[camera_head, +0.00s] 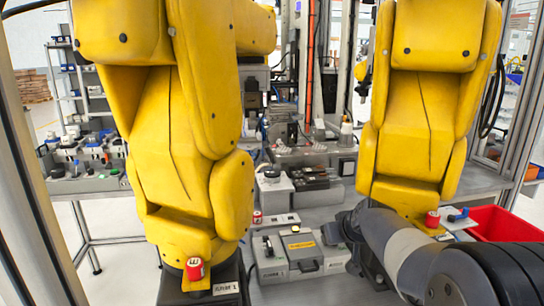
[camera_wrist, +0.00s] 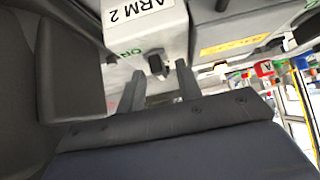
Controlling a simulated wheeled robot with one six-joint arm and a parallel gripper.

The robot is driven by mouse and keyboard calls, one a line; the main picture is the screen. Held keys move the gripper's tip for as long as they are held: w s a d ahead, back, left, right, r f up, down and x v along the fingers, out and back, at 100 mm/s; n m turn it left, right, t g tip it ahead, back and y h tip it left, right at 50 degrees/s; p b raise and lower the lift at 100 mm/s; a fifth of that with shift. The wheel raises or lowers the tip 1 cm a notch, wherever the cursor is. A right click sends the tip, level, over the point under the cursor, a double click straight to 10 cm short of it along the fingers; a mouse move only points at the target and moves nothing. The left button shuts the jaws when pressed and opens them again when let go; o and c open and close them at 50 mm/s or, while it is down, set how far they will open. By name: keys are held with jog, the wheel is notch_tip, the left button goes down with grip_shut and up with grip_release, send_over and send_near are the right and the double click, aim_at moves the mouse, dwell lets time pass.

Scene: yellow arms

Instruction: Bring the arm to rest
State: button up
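My dark grey arm reaches in from the lower right in the head view, and its end with my gripper (camera_head: 338,230) is beside the right yellow arm's base. In the wrist view my gripper (camera_wrist: 160,84) shows two dark fingers set apart, with nothing held between them. A light grey box (camera_wrist: 120,28) labelled "ARM 2" is just beyond the fingertips. A black knob (camera_wrist: 156,65) on that box, by a green "ON" mark, lies in line with the gap. I cannot tell whether a finger touches it.
Two big yellow arms stand left (camera_head: 185,120) and right (camera_head: 422,110). A grey box (camera_head: 300,262) with a yellow label is between them. A red bin (camera_head: 505,224) is at the right. Red-and-white round items (camera_head: 194,268) sit near the bases. Shelves (camera_head: 62,75) are at the far left.

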jog(key=shift+s, duration=0.1)
jog(key=v, duration=1.1)
jog(key=x, duration=1)
jog(key=shift+f, duration=0.2)
jog(key=shift+w+a+p, duration=0.1)
jog(key=shift+w+p, duration=0.2)
jog(key=shift+w, duration=0.2)
jog(key=shift+s+m+h+p, duration=0.1)
jog(key=shift+m+h+p, duration=0.25)
jog(key=shift+p, duration=0.4)
jog(key=shift+f+m+h+p, duration=0.1)
jog(key=shift+m+h+p, duration=0.15)
jog(key=shift+m+p, duration=0.2)
jog(key=shift+a+f+m+h, duration=0.1)
jog(key=shift+m+h, duration=0.3)
jog(key=shift+m, duration=0.1)
jog(key=shift+a+f+m+h+b, duration=0.15)
jog(key=shift+m+h+b, duration=0.65)
jog(key=shift+m+b, duration=0.5)
